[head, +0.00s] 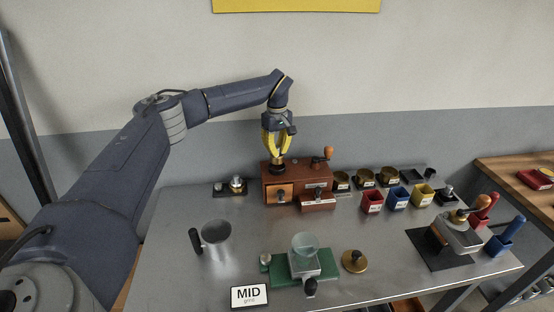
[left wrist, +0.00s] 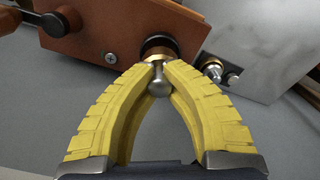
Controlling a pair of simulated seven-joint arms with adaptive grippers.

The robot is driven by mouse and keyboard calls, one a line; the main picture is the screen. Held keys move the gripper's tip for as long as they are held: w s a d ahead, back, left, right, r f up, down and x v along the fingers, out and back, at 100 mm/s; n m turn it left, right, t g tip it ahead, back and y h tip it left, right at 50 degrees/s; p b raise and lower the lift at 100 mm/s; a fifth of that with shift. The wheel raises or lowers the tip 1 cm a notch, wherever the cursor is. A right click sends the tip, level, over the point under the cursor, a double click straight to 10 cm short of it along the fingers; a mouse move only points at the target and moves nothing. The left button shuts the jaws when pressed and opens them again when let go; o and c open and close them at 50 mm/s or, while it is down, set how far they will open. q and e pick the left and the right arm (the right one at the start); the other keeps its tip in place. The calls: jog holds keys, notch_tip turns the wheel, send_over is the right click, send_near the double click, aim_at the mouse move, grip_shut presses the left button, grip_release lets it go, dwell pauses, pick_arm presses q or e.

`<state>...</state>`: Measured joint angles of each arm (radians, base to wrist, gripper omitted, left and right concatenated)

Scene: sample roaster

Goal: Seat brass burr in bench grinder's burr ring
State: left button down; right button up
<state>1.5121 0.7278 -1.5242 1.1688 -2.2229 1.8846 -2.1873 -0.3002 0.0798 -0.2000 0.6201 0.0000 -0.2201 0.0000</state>
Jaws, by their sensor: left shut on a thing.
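The bench grinder (head: 268,178) is a brown wooden box at the back middle of the table, with a crank at its right. My left gripper (head: 277,154), with yellow fingers, points down over the grinder's left part. It is shut on the grey knob (left wrist: 159,84) of the brass burr (left wrist: 157,53). The burr is at the dark burr ring (left wrist: 158,40) on the grinder; I cannot tell whether it sits fully down in it. The fingers hide part of both. My right gripper is not in view.
A steel jug (head: 217,241) stands front left. Red, blue and yellow cups (head: 398,199) stand right of the grinder.

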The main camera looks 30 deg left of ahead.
aim_at(277, 159)
pick_arm(q)
jog(key=shift+f, duration=1.85)
jog(key=shift+f, duration=0.1)
jog(key=c, duration=1.5)
grip_release()
jog(key=shift+c, duration=0.2)
notch_tip(277, 159, up, 12)
jog(key=shift+r, duration=0.1)
jog(key=shift+s, duration=0.1)
